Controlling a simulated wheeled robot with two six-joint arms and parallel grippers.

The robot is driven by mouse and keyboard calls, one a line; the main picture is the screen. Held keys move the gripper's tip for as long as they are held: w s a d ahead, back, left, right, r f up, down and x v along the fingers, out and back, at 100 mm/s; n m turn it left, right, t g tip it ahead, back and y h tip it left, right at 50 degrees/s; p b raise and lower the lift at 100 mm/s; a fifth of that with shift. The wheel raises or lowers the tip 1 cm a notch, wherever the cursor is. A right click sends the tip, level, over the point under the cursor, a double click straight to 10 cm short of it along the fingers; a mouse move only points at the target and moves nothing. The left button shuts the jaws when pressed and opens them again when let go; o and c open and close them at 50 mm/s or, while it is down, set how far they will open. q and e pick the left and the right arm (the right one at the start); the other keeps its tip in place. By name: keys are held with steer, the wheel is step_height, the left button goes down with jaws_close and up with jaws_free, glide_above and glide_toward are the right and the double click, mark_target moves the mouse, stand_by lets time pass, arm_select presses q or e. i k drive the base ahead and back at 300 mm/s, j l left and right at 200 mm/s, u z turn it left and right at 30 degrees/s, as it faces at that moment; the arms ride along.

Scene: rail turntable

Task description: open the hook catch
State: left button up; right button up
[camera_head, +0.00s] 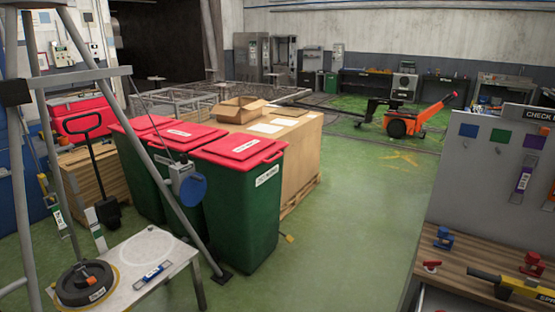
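I cannot clearly make out a hook catch. A small grey fitting with a blue disc (192,188) hangs by a thin line at the grey tripod frame (168,190), in front of the green bins. It is too small to tell whether it has a hook or a catch, or whether anything on it is open or shut. Neither of my grippers is in view.
A small table (150,246) with a dark round weight (85,284) stands front left. Red-lidded green bins (243,205) stand behind the tripod. A workbench (470,262) with tools is at right. The green floor (345,245) between is clear.

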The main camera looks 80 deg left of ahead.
mark_target(50, 188)
steer(key=u, duration=1.05)
steer(key=j+u, duration=0.1)
steer(key=u, duration=0.4)
steer(key=k+u, duration=0.1)
steer(key=u, duration=0.45)
steer(key=j+u, duration=0.1)
steer(key=u, duration=1.95)
steer(key=i+j, duration=0.1)
steer(key=i, duration=0.3)
steer(key=i+j, duration=0.15)
steer(key=i, duration=0.25)
steer(key=i+j+z, duration=0.1)
steer(key=i, duration=0.3)
